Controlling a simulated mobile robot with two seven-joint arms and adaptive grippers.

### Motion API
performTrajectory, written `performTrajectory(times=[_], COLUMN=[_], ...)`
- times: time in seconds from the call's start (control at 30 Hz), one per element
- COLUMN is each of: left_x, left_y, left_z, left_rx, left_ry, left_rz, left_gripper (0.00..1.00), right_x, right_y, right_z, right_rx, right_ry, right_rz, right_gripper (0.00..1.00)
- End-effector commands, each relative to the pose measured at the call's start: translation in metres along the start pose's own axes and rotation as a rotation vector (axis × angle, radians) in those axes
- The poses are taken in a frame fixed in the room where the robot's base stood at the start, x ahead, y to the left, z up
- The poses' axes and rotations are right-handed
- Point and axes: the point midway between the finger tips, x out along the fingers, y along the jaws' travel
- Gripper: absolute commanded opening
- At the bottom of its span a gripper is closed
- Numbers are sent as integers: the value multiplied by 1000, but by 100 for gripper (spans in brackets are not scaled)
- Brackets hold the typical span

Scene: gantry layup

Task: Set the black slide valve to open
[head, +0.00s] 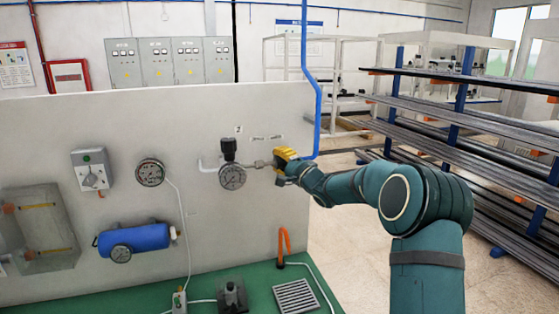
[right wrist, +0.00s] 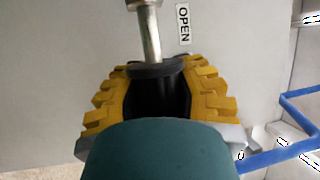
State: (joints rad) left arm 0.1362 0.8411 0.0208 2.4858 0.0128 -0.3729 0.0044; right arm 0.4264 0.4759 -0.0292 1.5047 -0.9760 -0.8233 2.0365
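The black slide valve (right wrist: 155,71) is a dark sleeve on a metal pipe (right wrist: 150,35). In the right wrist view it sits between the yellow fingers of my right gripper (right wrist: 158,85), which lie against both its sides with no visible gap. The OPEN label (right wrist: 183,24) is on the wall beside the bare pipe, further along from the sleeve. In the head view my right gripper (head: 280,158) is at the right end of the pipe and hides most of the valve. My left gripper is not in view.
A blue cylinder (head: 134,240) and a grey switch box (head: 91,169) are further left. Metal racks (head: 460,130) stand at right.

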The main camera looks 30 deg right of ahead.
Motion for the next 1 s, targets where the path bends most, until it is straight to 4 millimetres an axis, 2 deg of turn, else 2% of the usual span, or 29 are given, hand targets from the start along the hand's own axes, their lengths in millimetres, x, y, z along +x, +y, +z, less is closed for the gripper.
performTrajectory(times=[0.27, 0.53, 0.8, 0.83, 0.9, 0.93, 1.0], left_x=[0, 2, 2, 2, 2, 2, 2], left_y=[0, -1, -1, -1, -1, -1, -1], left_z=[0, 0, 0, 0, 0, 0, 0], left_rx=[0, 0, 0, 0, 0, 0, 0], left_ry=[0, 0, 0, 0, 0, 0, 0], left_rz=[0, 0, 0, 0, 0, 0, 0], left_gripper=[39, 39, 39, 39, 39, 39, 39], right_x=[0, 13, 14, 14, 14, 14, 14], right_y=[1, 2, 3, 3, 3, 3, 2], right_z=[2, 33, 37, 37, 37, 37, 36], right_rx=[0, 3, 2, 2, 2, 2, 1], right_ry=[-4, -8, -10, -11, -11, -10, -9], right_rz=[1, 1, 3, 3, 3, 3, 2], right_gripper=[0, 0, 0, 33, 57, 65, 65])
